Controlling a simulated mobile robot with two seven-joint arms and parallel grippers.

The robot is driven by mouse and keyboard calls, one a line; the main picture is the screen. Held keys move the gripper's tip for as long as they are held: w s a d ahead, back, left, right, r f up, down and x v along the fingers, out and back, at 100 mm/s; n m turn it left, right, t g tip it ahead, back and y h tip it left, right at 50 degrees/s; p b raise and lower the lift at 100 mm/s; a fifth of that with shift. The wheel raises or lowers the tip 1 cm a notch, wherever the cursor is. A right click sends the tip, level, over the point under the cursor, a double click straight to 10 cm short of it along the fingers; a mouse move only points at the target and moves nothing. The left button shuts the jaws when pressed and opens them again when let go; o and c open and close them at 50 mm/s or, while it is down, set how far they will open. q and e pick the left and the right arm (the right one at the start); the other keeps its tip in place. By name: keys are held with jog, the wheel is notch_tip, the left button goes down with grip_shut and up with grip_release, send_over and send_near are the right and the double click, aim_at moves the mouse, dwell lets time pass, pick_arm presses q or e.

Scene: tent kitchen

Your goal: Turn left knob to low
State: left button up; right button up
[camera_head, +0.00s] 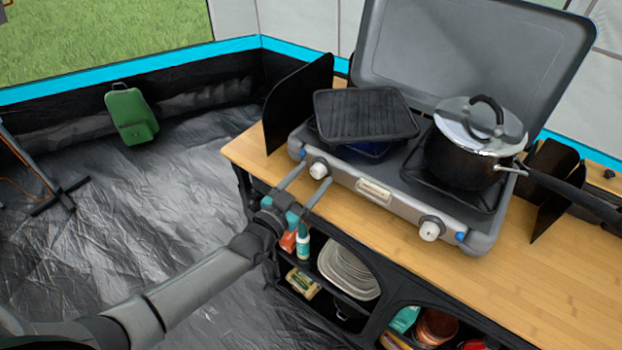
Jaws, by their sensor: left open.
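The grey camping stove (350,182) stands on the wooden counter with its lid raised. Its left knob (318,170) is white on a dark ring, at the left end of the front panel. The right knob (430,231) is at the right end. My left gripper (308,183) is open, its two fingers spread just in front of the left knob and pointing at it. The knob shows between the fingertips. I cannot tell whether a finger touches it, and the knob's setting is too small to read. My right gripper is not in view.
A black griddle (366,115) sits on the left burner and a lidded pot (462,160) on the right one, its handle reaching right. Shelves below hold plates (347,270) and bottles.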

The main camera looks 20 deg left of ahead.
pick_arm(q)
jog(key=shift+c, duration=0.4)
grip_shut()
